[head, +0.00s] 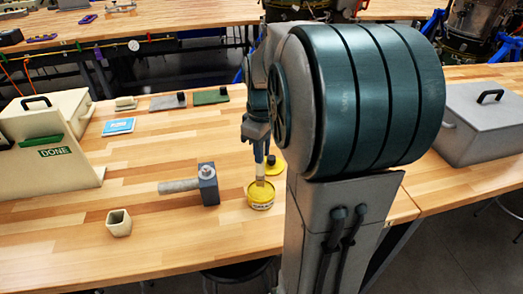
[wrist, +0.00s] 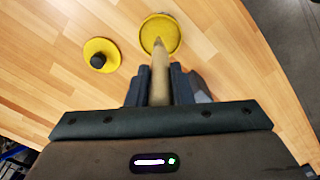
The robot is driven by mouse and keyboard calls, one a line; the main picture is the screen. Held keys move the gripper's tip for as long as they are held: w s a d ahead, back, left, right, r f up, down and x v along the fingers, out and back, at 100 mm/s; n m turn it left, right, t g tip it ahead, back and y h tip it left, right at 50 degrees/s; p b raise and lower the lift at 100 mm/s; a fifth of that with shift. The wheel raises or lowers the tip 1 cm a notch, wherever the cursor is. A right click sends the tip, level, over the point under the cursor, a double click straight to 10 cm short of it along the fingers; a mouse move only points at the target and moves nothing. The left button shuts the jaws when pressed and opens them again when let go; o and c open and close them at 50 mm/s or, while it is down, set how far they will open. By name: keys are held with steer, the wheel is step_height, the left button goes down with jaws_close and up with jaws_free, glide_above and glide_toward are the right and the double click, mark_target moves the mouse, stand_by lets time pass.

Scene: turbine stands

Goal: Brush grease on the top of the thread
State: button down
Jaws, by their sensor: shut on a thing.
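My gripper (head: 258,138) is shut on a brush with a light wooden handle (wrist: 160,80), held tip down. It points into an open yellow grease tin (head: 261,199), seen from above in the wrist view (wrist: 160,34). The brush tip overlaps the tin's inside; I cannot tell whether it touches the grease. A pale grey threaded rod (head: 178,186) lies level, sticking out left from a dark grey block (head: 208,188) on the table, left of the tin. A round yellow lid with a black knob (wrist: 100,53) lies beside the tin.
A beige stand labelled DONE (head: 54,160) is at the left. A blue card (head: 118,126) and several flat knobbed pieces lie behind. A grey lidded box (head: 490,130) is at the right. Table between is clear.

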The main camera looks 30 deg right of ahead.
steer(key=shift+r+p, duration=1.6)
steer(key=shift+r, duration=0.8)
